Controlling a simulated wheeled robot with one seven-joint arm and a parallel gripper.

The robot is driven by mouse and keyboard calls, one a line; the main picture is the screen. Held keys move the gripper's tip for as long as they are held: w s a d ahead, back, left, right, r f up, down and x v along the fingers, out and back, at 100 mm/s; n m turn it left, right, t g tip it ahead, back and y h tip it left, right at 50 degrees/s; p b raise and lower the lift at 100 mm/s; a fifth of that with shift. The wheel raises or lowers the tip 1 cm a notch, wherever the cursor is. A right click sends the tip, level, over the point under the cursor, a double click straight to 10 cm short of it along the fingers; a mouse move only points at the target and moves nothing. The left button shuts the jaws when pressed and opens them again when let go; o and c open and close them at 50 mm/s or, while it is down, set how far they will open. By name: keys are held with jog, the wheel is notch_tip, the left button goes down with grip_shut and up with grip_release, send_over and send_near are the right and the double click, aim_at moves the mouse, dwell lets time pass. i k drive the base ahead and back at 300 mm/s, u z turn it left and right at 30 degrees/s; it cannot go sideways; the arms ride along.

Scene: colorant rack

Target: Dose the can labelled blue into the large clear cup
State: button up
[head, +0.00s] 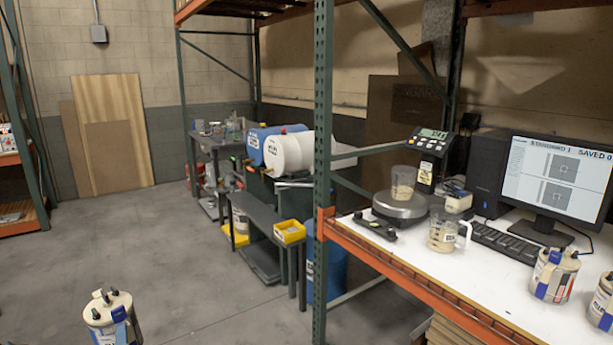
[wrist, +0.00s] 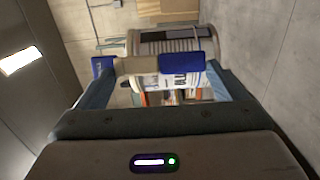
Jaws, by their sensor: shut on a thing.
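My gripper (wrist: 158,72) is shut on a cream can (wrist: 187,81) with blue parts and a white label; the label's lettering is too blurred to read. A cream can with black knobs on its lid (head: 108,303) stands roughly upright at the bottom left of the head view, cut off by the lower edge; it appears to be the held can. A clear cup (head: 403,178) with beige contents sits on the round scale (head: 400,206) on the white bench. A clear jug with a handle (head: 442,238) stands in front of the scale.
Two similar cans (head: 553,278) stand at the bench's right end. A monitor (head: 556,180), a keyboard (head: 503,240) and a dark bar-shaped holder (head: 374,227) are on the bench. A green rack post (head: 322,150) rises at its left corner. The floor (head: 150,245) at left is clear.

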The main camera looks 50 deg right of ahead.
aim_at(404, 178)
jog(key=z, duration=0.05)
jog(key=i, duration=1.9)
jog(key=z, duration=2.6)
